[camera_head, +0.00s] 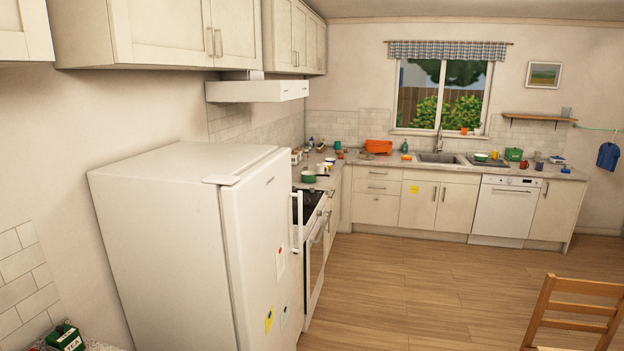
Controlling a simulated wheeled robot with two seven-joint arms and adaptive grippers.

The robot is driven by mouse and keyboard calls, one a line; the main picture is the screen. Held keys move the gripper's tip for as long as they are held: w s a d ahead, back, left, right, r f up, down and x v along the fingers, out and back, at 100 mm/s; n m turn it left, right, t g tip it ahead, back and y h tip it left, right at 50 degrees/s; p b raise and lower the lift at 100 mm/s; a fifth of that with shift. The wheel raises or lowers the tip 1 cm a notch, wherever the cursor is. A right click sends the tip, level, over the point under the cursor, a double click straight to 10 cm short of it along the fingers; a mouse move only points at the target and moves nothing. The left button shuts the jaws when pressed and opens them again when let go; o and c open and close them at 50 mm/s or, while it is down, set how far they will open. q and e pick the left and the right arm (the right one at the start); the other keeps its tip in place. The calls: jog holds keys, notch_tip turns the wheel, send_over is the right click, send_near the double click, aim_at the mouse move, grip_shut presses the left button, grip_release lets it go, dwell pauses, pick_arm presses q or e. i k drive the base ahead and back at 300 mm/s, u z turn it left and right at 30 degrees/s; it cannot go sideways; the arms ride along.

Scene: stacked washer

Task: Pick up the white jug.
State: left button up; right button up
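A small white object (322,169) stands on the left counter beyond the stove, near a green pot. It is too small to tell whether it is the white jug. No other thing in view is clearly a jug. Neither of my grippers shows in the head view.
A tall white fridge (175,235) stands close on the left, partly hiding the stove (309,203). The far counter has a sink (438,158), an orange rack (378,146) and several small items. A wooden chair (575,312) stands at lower right. The wooden floor (430,285) between is clear.

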aim_at(323, 170)
jog(key=z, duration=0.35)
jog(key=i, duration=1.7)
jog(key=z, duration=0.45)
jog(key=i, duration=4.05)
jog(key=u, duration=0.95)
jog(key=i, duration=1.9)
jog(key=u, duration=0.85)
jog(key=i, duration=0.35)
jog(key=u, duration=0.05)
